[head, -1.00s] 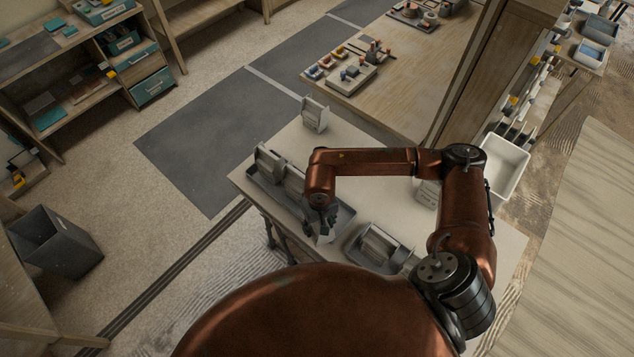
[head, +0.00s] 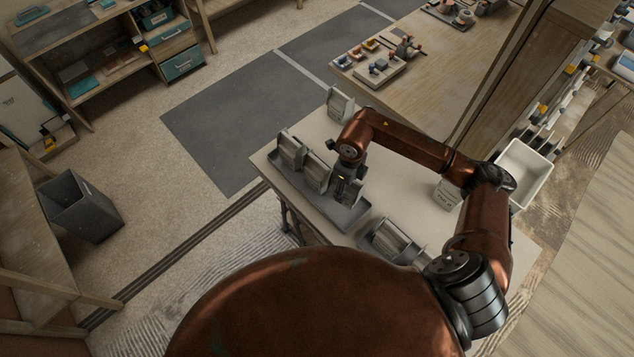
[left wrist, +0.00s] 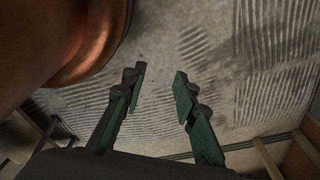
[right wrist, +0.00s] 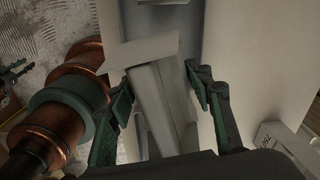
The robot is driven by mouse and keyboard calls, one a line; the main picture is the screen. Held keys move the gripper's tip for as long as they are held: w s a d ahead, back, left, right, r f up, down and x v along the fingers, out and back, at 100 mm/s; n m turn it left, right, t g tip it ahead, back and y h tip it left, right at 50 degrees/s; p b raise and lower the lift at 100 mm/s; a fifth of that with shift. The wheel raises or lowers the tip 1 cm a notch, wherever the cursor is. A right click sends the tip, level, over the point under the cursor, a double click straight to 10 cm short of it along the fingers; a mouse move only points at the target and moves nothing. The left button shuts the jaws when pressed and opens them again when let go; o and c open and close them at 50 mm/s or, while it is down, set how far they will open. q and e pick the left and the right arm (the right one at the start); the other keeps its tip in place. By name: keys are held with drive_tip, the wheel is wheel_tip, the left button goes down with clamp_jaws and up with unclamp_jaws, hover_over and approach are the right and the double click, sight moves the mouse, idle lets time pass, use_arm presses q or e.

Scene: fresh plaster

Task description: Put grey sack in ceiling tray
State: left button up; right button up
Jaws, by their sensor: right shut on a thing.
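My right gripper (head: 343,188) is shut on a grey sack (head: 350,212) at the long grey tray (head: 288,187) on the pale table. In the right wrist view the sack (right wrist: 160,100) stands between the fingers (right wrist: 162,88), slightly tilted in the picture. I cannot tell whether it touches the tray floor. Two more grey sacks (head: 290,148) stand in that tray's far-left part. A second grey tray (head: 370,247) nearer me holds grey sacks, partly hidden by my arm. Which tray is the ceiling one cannot be read. My left gripper (left wrist: 160,80) is open and empty over the floor.
A pale sack (head: 338,104) stands at the table's back corner, another labelled one (head: 447,194) beside my right arm. A white bin (head: 525,172) is at the right. A wooden bench (head: 440,70) with small parts lies behind. A dark bin (head: 80,207) stands on the floor left.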

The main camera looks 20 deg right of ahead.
drive_tip(key=shift+w+d+r+m, duration=0.1)
drive_tip(key=shift+d+m, duration=0.05)
drive_tip(key=shift+m, duration=0.4)
drive_tip(key=shift+w+d+r+m, duration=0.1)
drive_tip(key=shift+m, duration=0.45)
drive_tip(key=shift+s+f, duration=0.1)
drive_tip(key=shift+f, duration=0.25)
hover_over(343, 207)
drive_tip(key=shift+m, duration=0.3)
wheel_tip(343, 207, down, 5)
drive_tip(key=shift+f+p, duration=0.1)
drive_tip(key=shift+p, duration=0.25)
drive_tip(key=shift+f, duration=0.6)
wheel_tip(343, 207, down, 2)
drive_tip(key=shift+f, duration=0.15)
drive_tip(key=shift+d+f, duration=0.1)
drive_tip(key=shift+f, duration=0.2)
use_arm(q)
drive_tip(key=shift+s+r, duration=0.45)
drive_tip(key=shift+s, duration=0.25)
